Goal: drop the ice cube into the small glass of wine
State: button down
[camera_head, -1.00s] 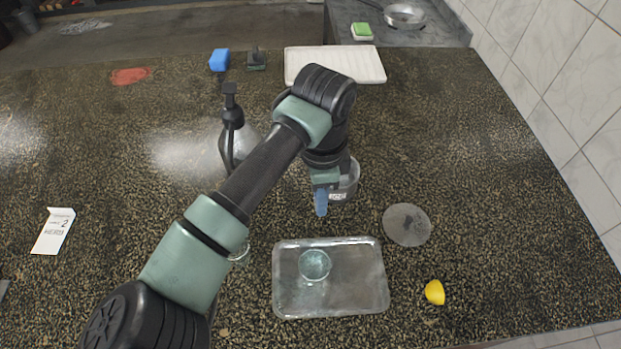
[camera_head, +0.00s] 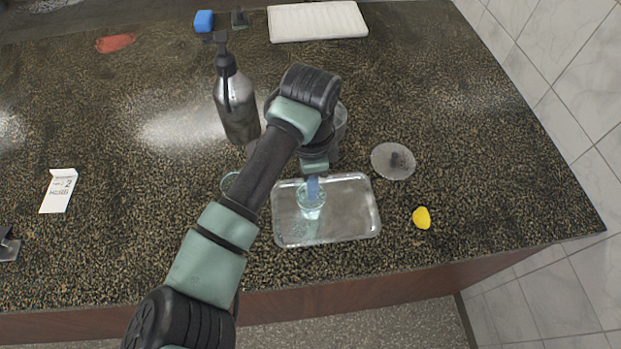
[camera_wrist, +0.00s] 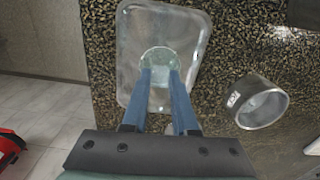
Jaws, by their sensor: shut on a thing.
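A small clear glass (camera_head: 312,208) stands upright on a metal tray (camera_head: 350,222); its rim also shows in the wrist view (camera_wrist: 159,52). I cannot make out wine in it. My gripper (camera_head: 313,188) points down directly over this glass, its blue fingertips at or just above the mouth. In the wrist view the fingers (camera_wrist: 160,80) are a little apart, with a pale, translucent block between them, which looks like the ice cube (camera_wrist: 160,76). The cube's lower part and the exact gap to the rim are hidden. Another glass (camera_head: 228,182) is partly hidden behind my arm.
A metal container (camera_wrist: 262,104) stands just behind the tray, with a round lid (camera_head: 393,161) to its right. A yellow lemon piece (camera_head: 421,218) lies right of the tray. A tall metal dispenser bottle (camera_head: 237,105) stands behind my arm. The counter's right side is mostly clear.

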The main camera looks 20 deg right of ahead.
jog(key=shift+f, duration=0.4)
jog(key=c, duration=0.6)
grip_release()
jog(key=shift+r, duration=0.1)
notch_tip(320, 180, up, 6)
jog(key=p, duration=0.6)
dwell(0.4)
